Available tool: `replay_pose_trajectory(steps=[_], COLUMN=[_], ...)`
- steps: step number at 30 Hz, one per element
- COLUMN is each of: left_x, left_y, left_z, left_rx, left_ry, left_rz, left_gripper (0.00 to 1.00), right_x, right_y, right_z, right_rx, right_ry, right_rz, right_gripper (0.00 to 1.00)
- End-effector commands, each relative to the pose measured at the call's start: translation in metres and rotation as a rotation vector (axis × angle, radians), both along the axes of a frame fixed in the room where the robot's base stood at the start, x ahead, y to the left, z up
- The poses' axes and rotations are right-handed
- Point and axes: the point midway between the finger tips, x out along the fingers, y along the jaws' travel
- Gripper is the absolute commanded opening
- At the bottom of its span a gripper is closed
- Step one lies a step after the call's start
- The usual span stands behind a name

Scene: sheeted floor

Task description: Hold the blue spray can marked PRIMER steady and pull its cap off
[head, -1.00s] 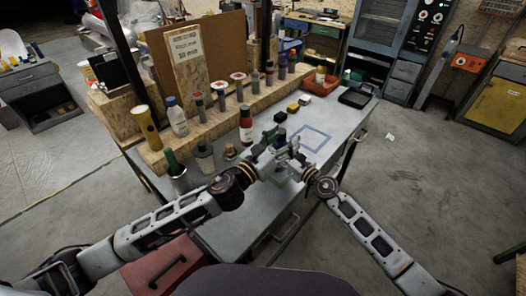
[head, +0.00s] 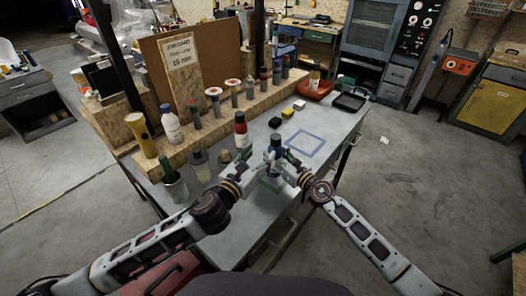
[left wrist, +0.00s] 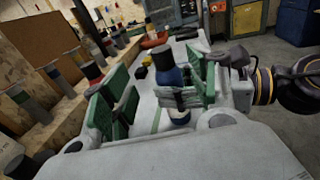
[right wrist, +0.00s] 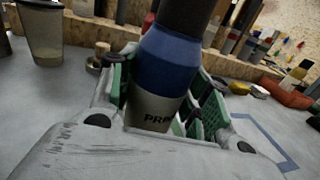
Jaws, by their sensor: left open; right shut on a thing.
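The blue spray can (head: 276,153) stands upright between my two grippers, its dark cap (head: 276,139) on top. The right wrist view shows the can's blue shoulder (right wrist: 166,62), a grey band with partly hidden lettering "PR", and the dark cap (right wrist: 186,14) cut off by the frame edge. My right gripper (right wrist: 163,98) is shut on the can's body, green pads on both sides. My left gripper (left wrist: 155,85) is open, its green pads apart. The left wrist view shows the can (left wrist: 171,78) beyond or between them; I cannot tell whether they touch it.
A wooden shelf (head: 208,136) with several bottles and tubes runs along the bench's left side. A red-labelled bottle (head: 240,130) stands close to my left gripper. A blue taped square (head: 304,144) on the bench is empty. A red tray (head: 317,89) and a black tray (head: 350,102) lie farther back.

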Motion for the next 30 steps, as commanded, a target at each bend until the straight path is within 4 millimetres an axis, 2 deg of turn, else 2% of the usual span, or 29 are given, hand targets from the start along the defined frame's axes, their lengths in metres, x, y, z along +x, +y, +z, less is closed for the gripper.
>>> replay_pose_trajectory(steps=[10,30], left_x=[0.017,0.08], left_y=[-0.008,-0.038], left_z=[0.0,-0.004], left_rx=[-0.002,-0.001], left_ry=[-0.001,0.0], left_rz=[0.0,0.0], left_gripper=[0.6,0.6], right_x=[0.0,0.0], right_y=[0.0,0.0], right_z=[0.0,0.0], right_rx=[0.0,0.0], right_ry=[0.0,0.0], right_rz=[0.0,0.0], right_gripper=[0.05,0.05])
